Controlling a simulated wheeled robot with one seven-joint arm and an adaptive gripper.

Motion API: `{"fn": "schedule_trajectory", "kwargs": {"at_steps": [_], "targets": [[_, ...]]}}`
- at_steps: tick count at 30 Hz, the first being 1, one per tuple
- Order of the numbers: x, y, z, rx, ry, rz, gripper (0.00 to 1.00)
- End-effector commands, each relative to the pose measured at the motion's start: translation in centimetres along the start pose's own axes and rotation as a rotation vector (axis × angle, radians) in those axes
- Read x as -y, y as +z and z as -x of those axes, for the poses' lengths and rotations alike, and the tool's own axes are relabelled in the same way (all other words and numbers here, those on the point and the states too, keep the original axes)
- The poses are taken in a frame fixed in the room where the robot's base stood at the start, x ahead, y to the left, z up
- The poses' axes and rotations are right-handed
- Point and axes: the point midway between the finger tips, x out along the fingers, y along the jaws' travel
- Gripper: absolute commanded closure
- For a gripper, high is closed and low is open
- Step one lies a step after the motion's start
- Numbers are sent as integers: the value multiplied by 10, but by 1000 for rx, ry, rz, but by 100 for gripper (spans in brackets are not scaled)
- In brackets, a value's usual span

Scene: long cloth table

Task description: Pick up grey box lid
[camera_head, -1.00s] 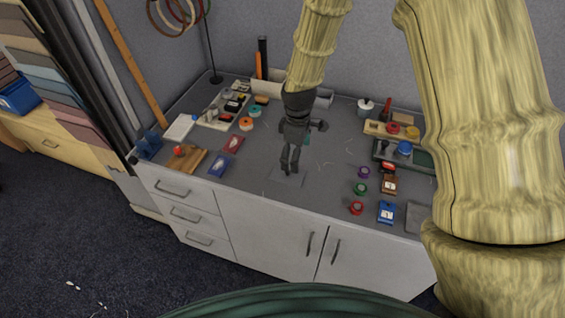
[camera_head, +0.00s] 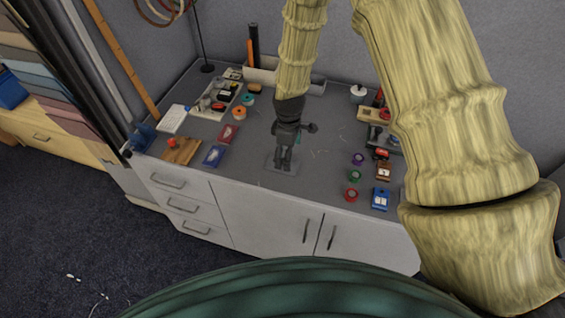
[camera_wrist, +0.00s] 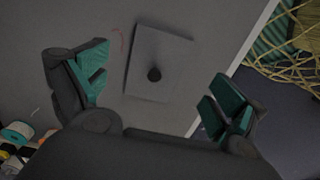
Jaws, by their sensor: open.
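The grey box lid (camera_wrist: 165,52) is a flat square plate with a small dark round knob (camera_wrist: 154,74) at its middle, lying on the grey table. In the wrist view it lies between and beyond my open, empty gripper fingers (camera_wrist: 158,92). In the head view the lid (camera_head: 291,168) shows partly, near the table's front edge, with my gripper (camera_head: 282,164) in front of part of it. I cannot tell from the head view how high the fingertips are over it.
Left on the table (camera_head: 247,172) are a blue card box (camera_head: 214,156), a red one (camera_head: 228,134) and a wooden board (camera_head: 181,151). Right are purple, green and red tape rolls (camera_head: 351,194) and a blue box (camera_head: 381,199). Bare cloth surrounds the lid.

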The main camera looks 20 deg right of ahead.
Motion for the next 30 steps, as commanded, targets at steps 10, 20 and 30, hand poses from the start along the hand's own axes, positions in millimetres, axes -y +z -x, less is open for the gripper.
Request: {"fn": "schedule_trajectory", "kwargs": {"at_steps": [10,20,30], "targets": [[-1,0,-30,2,-2,-1,4],[-2,0,-43,0,0,-1,4],[-2,0,-43,0,0,-1,37]]}}
